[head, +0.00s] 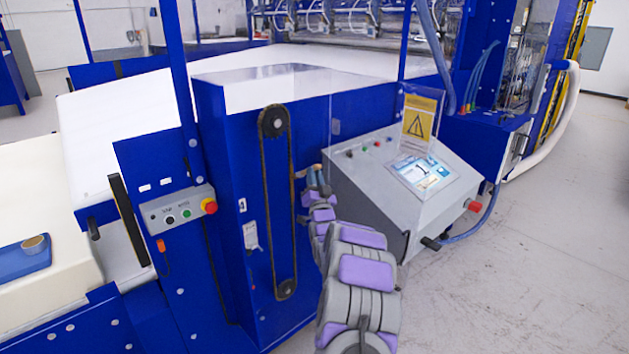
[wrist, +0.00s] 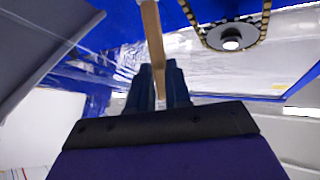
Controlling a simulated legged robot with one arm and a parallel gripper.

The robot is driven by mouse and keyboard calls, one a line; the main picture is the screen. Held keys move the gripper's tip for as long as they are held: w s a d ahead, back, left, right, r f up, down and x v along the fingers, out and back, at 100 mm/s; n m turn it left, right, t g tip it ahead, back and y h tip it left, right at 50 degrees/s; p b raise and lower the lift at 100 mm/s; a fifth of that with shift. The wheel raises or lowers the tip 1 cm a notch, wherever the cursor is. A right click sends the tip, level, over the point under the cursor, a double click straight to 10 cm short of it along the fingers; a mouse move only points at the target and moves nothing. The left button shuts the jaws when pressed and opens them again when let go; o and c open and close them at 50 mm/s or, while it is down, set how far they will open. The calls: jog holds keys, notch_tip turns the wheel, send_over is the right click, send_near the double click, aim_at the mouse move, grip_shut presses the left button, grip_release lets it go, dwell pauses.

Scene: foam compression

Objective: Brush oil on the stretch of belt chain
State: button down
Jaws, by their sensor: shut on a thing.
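The belt chain (head: 264,200) is a tall dark loop on the blue machine's side, around an upper sprocket (head: 273,121) and a lower sprocket (head: 286,289). In the wrist view, part of the chain (wrist: 266,14) curves around a grey sprocket (wrist: 232,37) at the upper right. My gripper (wrist: 162,85) is shut on a wooden brush handle (wrist: 152,35), which points up and out of the frame; the bristles are not clearly seen. In the head view, my gripper (head: 318,180) is right of the chain, apart from it, with a small tan bit of the brush (head: 301,173) showing.
A grey control console (head: 375,200) with a warning sign (head: 418,123) stands close right of my arm. A clear panel (head: 347,105) stands out from the machine near the chain. A blue tray (head: 12,266) with a small round cup (head: 35,243) lies far left. Floor at right is free.

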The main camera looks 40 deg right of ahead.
jog(key=shift+f+b, duration=0.85)
jog(key=shift+f, duration=4.35)
notch_tip(320, 180, up, 11)
jog(key=p, duration=0.2)
jog(key=s, duration=0.6)
jog(key=shift+d, duration=0.25)
